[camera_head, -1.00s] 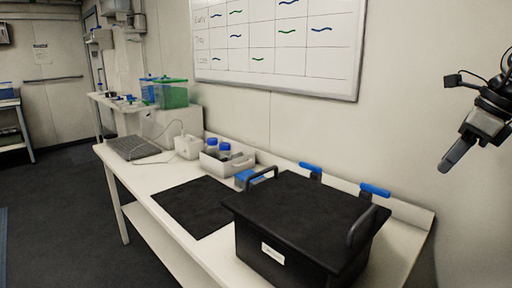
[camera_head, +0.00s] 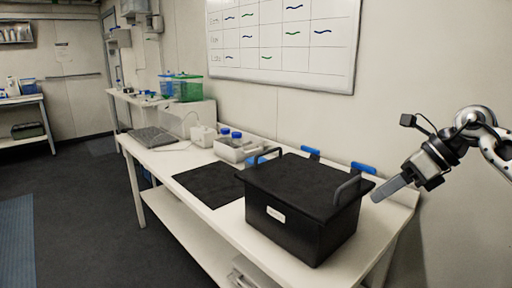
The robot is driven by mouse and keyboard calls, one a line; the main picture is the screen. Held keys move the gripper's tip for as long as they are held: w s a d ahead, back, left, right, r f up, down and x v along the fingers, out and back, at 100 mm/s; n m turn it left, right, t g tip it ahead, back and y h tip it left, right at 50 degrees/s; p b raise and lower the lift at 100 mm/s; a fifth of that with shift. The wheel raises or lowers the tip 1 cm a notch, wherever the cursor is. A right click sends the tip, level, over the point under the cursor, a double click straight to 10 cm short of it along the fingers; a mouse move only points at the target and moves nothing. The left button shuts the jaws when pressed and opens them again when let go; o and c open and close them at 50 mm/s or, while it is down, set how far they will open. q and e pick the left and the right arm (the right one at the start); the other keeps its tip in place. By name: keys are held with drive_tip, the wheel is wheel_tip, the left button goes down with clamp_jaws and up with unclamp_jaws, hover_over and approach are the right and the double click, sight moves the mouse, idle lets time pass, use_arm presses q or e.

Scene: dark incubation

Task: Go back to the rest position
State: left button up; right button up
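My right gripper (camera_head: 388,190) shows at the right of the head view, on an arm coming in from the right edge. It hangs in the air to the right of the black lidded box (camera_head: 300,225) and is apart from it. Its fingers are seen from the side as one grey shape, so I cannot tell whether they are open. I see nothing held in it. My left gripper is not in view. The black box stands shut on the white bench (camera_head: 222,216), with a dark handle at each side of its lid.
A black mat (camera_head: 208,184) lies left of the box. A green bin (camera_head: 188,88) stands farther back. Dark floor is free at the left.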

drive_tip(key=s+a+f+m+t+y, duration=0.2)
drive_tip(key=a+f+m+y, duration=0.25)
drive_tip(key=a, duration=0.55)
drive_tip(key=s+a+f+m+t+y, duration=0.2)
drive_tip(key=s+a+f+m+y, duration=0.25)
drive_tip(key=a, duration=0.45)
drive_tip(key=s+d+f+m+t+h, duration=0.2)
drive_tip(key=f+m+t+h, duration=0.4)
drive_tip(key=m, duration=0.6)
drive_tip(key=s+d+f+m+t+h, duration=0.25)
drive_tip(key=f+m, duration=0.55)
drive_tip(key=m, duration=0.5)
drive_tip(key=s+d+f+m+g+h, duration=0.2)
drive_tip(key=s+f+m+g+h, duration=0.3)
drive_tip(key=s+f, duration=0.8)
drive_tip(key=s+m, duration=0.1)
drive_tip(key=m, duration=0.2)
drive_tip(key=shift+d+m, duration=0.15)
drive_tip(key=shift+m, duration=0.25)
